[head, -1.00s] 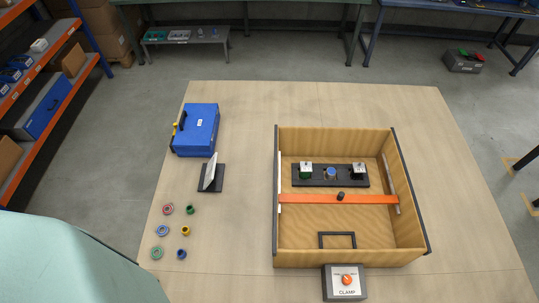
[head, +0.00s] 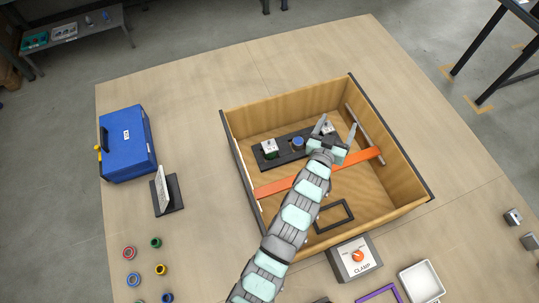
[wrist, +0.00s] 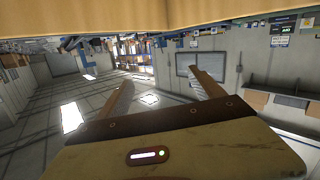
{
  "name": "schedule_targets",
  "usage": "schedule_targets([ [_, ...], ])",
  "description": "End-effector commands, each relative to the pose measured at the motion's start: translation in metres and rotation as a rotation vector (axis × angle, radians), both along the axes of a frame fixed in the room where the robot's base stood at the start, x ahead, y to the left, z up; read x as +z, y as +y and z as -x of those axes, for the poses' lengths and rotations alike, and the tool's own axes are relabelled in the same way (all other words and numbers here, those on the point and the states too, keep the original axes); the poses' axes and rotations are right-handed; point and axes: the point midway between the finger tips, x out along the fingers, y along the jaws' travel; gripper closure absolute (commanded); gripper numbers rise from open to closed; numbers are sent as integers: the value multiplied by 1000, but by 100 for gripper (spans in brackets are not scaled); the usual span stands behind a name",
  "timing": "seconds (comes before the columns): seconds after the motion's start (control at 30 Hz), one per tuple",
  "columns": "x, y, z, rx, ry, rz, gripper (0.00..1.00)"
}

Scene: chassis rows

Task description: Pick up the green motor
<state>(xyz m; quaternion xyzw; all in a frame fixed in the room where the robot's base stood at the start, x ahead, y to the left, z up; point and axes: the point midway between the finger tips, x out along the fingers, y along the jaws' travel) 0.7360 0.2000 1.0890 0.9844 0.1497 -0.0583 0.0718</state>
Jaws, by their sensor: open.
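The green motor (head: 270,154) appears to be the left unit on the black rack (head: 283,157) inside the wooden box; it has a white top with a little green below. A blue round part (head: 298,142) sits mid-rack, and another white-topped unit (head: 327,128) is at the rack's right end, partly hidden by my gripper. My gripper (head: 338,121) is open with nothing between its fingers. In the head picture it overlaps the rack's right end, right of the green motor; its height is unclear. The wrist view shows the spread fingers (wrist: 160,78) against the room, with no motor.
The wooden box (head: 402,182) has raised walls, and an orange bar (head: 277,186) crosses it in front of the rack. A black frame (head: 333,216) is near its front wall. The clamp box (head: 343,264) stands outside. A blue case (head: 127,150) and several rings lie left.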

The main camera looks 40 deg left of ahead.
Motion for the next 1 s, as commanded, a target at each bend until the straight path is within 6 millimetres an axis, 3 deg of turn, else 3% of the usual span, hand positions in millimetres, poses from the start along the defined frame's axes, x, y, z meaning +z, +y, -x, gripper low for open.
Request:
schedule_targets([
  [0.1, -56, 49, 10, 110, 199, 82, 23],
  [0.2, -95, 85, 32, 213, 368, 162, 23],
  [0.33, -135, 119, 72, 343, 557, 266, 23],
  [0.5, -158, 140, 115, 467, 713, 364, 23],
  [0.63, -165, 146, 133, 511, 770, 401, 23],
  [1.0, -192, 160, 126, 521, 786, 410, 23],
])
